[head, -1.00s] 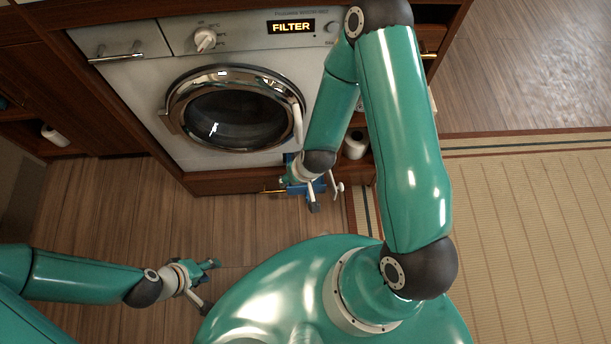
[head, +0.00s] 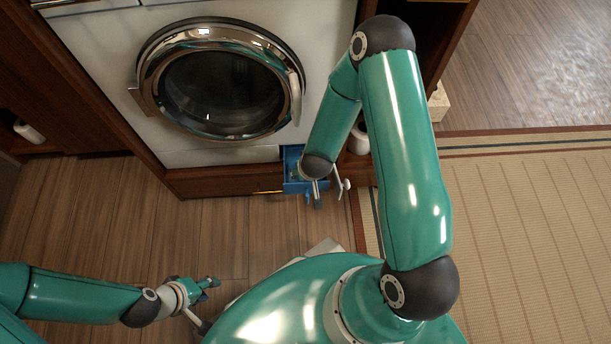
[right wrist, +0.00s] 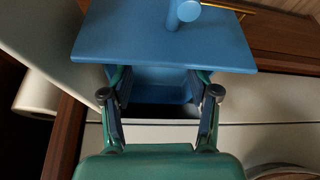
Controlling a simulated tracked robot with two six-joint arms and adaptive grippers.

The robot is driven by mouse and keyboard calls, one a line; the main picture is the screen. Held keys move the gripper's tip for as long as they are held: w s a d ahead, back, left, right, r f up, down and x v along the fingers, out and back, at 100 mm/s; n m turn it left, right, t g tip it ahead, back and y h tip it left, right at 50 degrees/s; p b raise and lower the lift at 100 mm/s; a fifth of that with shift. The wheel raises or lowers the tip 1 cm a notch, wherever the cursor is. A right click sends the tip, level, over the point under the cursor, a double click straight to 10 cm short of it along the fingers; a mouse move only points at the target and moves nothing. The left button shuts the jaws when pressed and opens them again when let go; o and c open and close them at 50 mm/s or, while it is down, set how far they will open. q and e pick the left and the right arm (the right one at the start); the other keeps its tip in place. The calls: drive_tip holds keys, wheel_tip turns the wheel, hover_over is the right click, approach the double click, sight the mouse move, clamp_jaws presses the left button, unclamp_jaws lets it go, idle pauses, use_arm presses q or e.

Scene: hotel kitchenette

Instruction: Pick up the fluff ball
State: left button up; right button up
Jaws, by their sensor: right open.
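No fluff ball can be made out in either view. A blue drawer (head: 292,172) stands out from the washing machine (head: 220,157) at its lower right. In the right wrist view the drawer's blue front panel (right wrist: 130,40) with a round knob (right wrist: 187,12) is at the top, and a blue inner part lies below it, partly in shadow. My right gripper (head: 330,192) is open over the drawer; its two fingers (right wrist: 160,95) are apart on either side of the opening. My left gripper (head: 207,303) is open and empty, above the wooden floor at the lower left.
The machine's round door (head: 225,85) is shut. A white roll (head: 359,138) stands in the shelf right of the drawer, and another roll (head: 28,131) lies at the far left. Wooden floor (head: 130,225) is clear at left; a tatami mat (head: 530,220) covers the right.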

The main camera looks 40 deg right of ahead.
drive_tip(key=b+x, duration=0.1)
drive_tip(key=x, duration=0.2)
drive_tip(key=shift+s+a+f, duration=0.1)
drive_tip(key=shift+a+f, duration=0.05)
drive_tip(key=shift+f, duration=0.05)
drive_tip(key=c, duration=0.8)
drive_tip(key=shift+r, duration=0.15)
drive_tip(key=shift+c, duration=0.2)
